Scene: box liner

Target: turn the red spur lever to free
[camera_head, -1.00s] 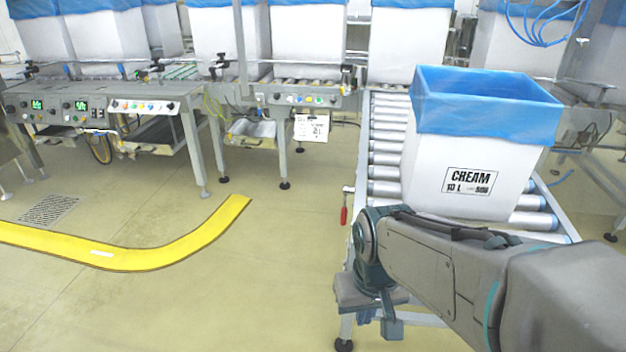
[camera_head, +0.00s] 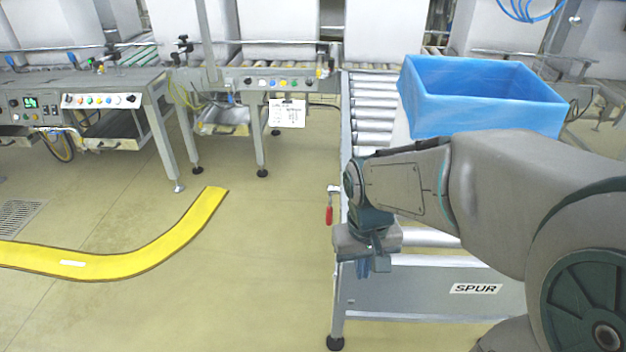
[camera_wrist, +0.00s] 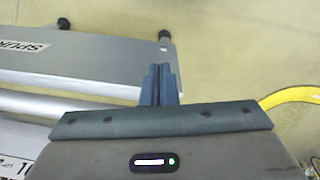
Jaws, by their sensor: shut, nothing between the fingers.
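The red spur lever (camera_head: 329,215) hangs down at the left side of the roller conveyor, below a small metal bracket. My gripper (camera_head: 364,270) is at the near left corner of the conveyor, to the right of and nearer than the lever in the head view. In the wrist view my gripper's fingers (camera_wrist: 159,72) are together and empty, over the side of the spur frame (camera_wrist: 85,62). The lever does not show in the wrist view. The spur frame carries a SPUR label (camera_head: 475,288) in the head view.
A control bench (camera_head: 85,100) stands at the left. A yellow floor strip (camera_head: 130,258) curves across open floor left of the conveyor.

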